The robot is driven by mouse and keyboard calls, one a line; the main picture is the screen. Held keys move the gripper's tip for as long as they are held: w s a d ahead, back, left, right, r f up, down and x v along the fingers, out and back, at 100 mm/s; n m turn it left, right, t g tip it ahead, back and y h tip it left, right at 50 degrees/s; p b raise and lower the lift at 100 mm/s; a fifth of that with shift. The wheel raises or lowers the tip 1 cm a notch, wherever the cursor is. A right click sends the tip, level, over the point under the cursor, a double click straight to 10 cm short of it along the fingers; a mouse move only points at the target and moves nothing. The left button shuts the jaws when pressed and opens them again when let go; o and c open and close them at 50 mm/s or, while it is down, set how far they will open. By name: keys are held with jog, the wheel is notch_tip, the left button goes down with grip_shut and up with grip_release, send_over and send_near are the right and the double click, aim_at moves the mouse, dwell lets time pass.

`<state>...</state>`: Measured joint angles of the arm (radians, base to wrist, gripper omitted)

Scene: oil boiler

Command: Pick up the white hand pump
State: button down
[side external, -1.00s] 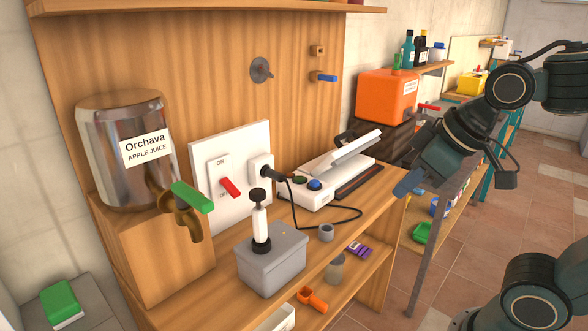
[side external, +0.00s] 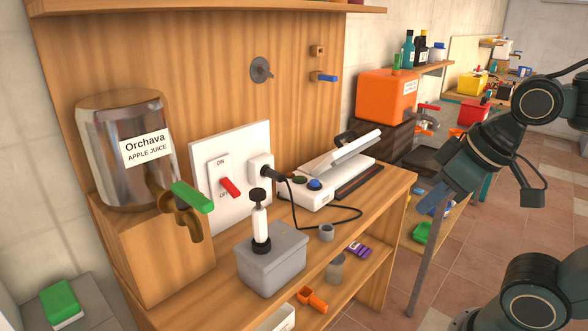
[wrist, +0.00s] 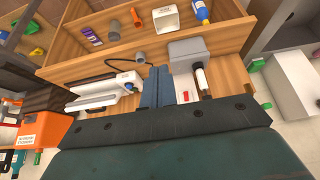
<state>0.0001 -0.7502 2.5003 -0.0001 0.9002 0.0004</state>
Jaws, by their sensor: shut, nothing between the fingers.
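The white hand pump (side external: 260,222) has a black knob on top and a black lower collar. It stands upright on a grey box (side external: 272,262) on the wooden counter. The wrist view also shows the pump (wrist: 201,79) beside the grey box (wrist: 192,50), to the right of my fingers. My gripper (side external: 436,196) is off the right end of the counter, well apart from the pump. In the wrist view my gripper's blue fingers (wrist: 156,78) are together with nothing between them.
A steel juice dispenser (side external: 125,150) with a green-handled tap stands left of the pump. A white switch panel (side external: 232,170) is behind it. A white sealing device (side external: 330,172) and a black cable lie to its right. A small grey cup (side external: 326,232) stands near the counter edge.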

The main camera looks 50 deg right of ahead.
dwell(0.4)
jog(key=c, duration=1.1)
grip_release()
jog(key=shift+o, duration=0.2)
jog(key=w+a+f+n+g+y, duration=0.1)
jog(key=w+a+n+y, duration=0.1)
jog(key=w+n, duration=0.35)
jog(key=w+a+n+g+y, duration=0.1)
jog(key=w+a+n+y, duration=0.1)
jog(key=w, duration=0.7)
jog(key=w+d+f+n+y, duration=0.5)
jog(key=w+n+y, duration=0.2)
jog(key=w+y, duration=0.2)
jog(key=shift+w+t, duration=0.3)
jog(key=shift+w, duration=0.45)
